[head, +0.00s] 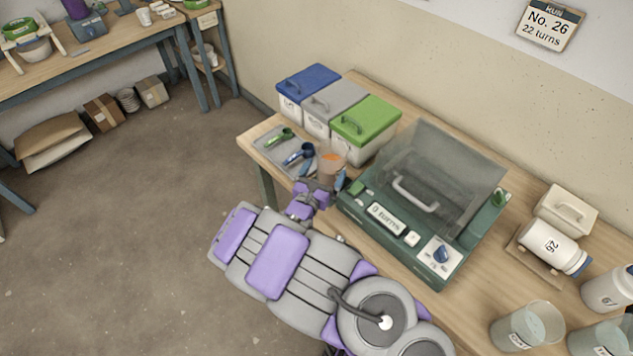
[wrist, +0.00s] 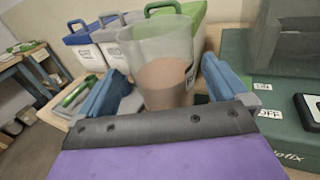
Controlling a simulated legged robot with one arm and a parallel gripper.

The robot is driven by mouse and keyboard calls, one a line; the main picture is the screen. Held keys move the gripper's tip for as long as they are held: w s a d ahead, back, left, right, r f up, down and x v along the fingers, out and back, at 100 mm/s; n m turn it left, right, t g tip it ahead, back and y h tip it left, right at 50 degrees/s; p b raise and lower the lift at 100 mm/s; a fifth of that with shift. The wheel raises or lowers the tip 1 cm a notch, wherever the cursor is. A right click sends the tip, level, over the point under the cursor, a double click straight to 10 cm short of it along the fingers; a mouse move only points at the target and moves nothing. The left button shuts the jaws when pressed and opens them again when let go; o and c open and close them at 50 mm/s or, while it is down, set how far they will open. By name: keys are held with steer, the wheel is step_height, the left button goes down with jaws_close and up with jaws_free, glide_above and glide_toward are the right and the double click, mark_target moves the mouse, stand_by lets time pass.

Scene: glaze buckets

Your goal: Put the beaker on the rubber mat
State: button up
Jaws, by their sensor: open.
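The beaker (head: 332,162) is a clear, slightly frosted cup with orange-brown contents. It stands upright at the table's near edge, left of the green machine. My gripper (head: 322,178) is open, with its blue fingers to either side of the beaker. In the wrist view the beaker (wrist: 165,50) stands between the two fingers, and a gap shows beside each finger, though its base is hidden by my gripper. A flat grey mat (head: 267,149), which may be the rubber mat, lies left of the beaker with a green scoop (head: 280,136) and a blue scoop (head: 298,153) on it.
Blue-, grey- and green-lidded buckets (head: 365,128) stand behind the beaker. The green machine (head: 420,205) with a clear lid is close on the right. Further right are a bottle marked 26 (head: 548,243) and other beakers (head: 527,327). Open floor lies left of the table.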

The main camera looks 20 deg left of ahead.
steer(key=s+p, duration=0.1)
steer(key=s, duration=0.5)
